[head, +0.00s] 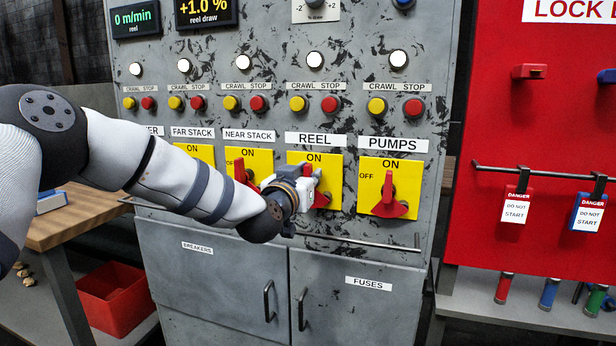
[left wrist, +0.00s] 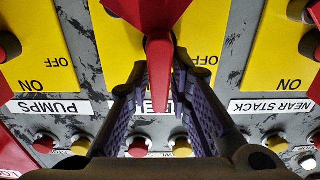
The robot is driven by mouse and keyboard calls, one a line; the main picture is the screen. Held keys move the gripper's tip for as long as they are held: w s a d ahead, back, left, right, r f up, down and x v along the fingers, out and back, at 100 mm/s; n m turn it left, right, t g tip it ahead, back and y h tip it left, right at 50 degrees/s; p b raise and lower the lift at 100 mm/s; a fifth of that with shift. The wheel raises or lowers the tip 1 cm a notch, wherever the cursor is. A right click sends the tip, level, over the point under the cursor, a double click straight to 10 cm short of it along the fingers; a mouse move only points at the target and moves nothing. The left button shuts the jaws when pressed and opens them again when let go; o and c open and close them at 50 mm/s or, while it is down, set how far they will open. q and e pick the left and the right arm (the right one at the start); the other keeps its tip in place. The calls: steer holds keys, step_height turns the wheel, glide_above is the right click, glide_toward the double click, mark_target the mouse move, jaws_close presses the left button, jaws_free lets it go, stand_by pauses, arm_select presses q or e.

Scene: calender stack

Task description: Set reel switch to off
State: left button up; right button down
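The reel switch is a red rotary handle on a yellow plate (head: 330,165) under the REEL label (head: 315,139). My left gripper (head: 308,182) is in front of it and hides much of it in the head view. In the left wrist view, which is upside down, the red reel handle (left wrist: 160,75) points toward the REEL label, on the ON side. The two fingers of my left gripper (left wrist: 160,68) stand on either side of the handle, with narrow gaps, and look open. The OFF mark of this plate is hidden in the head view. My right gripper is not in view.
The pumps switch (head: 388,195) is close on the right, pointing up to ON. The near stack switch (head: 241,172) is close on the left. Crawl and stop buttons sit above. A rail (head: 350,241) runs below the switches. A red lockout board (head: 560,130) stands at right.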

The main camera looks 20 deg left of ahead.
arm_select(q)
jaws_close()
steer(key=shift+a+n, duration=0.1)
steer(key=shift+n, duration=0.2)
steer(key=shift+a+f+n+b, duration=0.15)
steer(key=shift+a+f+n, duration=0.25)
steer(key=shift+n, duration=2.45)
steer(key=shift+a+f+n+b, duration=0.1)
steer(key=shift+a+f+n, duration=0.35)
steer(key=shift+n, duration=2.45)
steer(key=shift+a+f+n+b, duration=0.2)
steer(key=shift+f+n, duration=0.3)
steer(key=shift+n, duration=2.35)
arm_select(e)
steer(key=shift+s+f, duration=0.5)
arm_select(q)
steer(key=o, duration=0.7)
jaws_free()
steer(key=shift+a, duration=0.1)
